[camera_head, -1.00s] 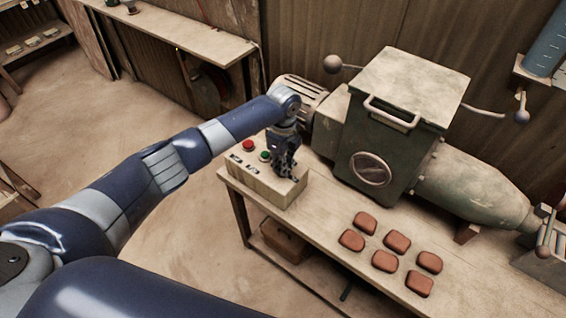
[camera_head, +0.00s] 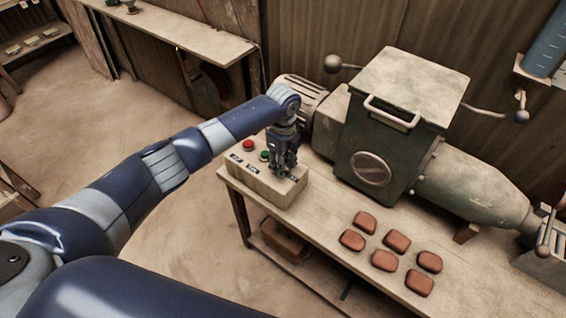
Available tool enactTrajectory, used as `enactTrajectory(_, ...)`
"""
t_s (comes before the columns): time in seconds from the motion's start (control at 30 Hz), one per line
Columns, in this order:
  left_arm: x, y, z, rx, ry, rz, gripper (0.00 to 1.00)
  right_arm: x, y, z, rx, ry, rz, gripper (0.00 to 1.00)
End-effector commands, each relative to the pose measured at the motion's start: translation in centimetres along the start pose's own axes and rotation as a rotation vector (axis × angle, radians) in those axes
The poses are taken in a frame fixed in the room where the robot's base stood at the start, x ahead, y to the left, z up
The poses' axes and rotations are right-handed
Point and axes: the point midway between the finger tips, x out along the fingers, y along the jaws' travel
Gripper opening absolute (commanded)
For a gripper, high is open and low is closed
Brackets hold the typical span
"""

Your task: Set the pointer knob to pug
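A control box (camera_head: 262,188) with a pale top stands at the left end of the workbench. On its top are a red button (camera_head: 248,145), a green button (camera_head: 265,156) and small dark labels (camera_head: 244,163). My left gripper (camera_head: 284,176) points down at the right part of the box top, its fingertips at or just above the surface. The gripper covers that spot, so the pointer knob is hidden and its setting cannot be read. The fingers are too small to tell whether they are open or shut. My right gripper is out of view.
The green press machine (camera_head: 385,125) stands behind and right of the box, with a handled lid and a long barrel. Several reddish clay blocks (camera_head: 384,260) lie on the workbench (camera_head: 330,235) at the front right. A shelf (camera_head: 190,32) is at the back left.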

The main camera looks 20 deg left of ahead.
Motion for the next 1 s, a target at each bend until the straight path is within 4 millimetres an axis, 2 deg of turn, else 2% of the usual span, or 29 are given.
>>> enactTrajectory(0.27, -0.5, 0.0, 0.0, -0.001, 0.000, 0.001, 0.33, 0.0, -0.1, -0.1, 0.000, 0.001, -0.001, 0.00)
enactTrajectory(0.37, -1.8, -0.1, 0.0, 0.000, 0.000, -0.001, 0.33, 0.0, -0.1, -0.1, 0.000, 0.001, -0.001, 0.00)
enactTrajectory(0.7, -8.8, -0.1, 0.0, 0.000, -0.001, -0.002, 0.33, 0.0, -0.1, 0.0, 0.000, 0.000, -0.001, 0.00)
enactTrajectory(0.83, -10.7, 0.0, 0.0, 0.000, 0.000, -0.001, 0.33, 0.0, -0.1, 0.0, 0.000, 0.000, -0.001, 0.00)
enactTrajectory(1.0, -11.8, 0.0, 0.0, 0.000, 0.000, 0.001, 0.33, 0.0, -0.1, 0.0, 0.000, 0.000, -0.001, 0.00)
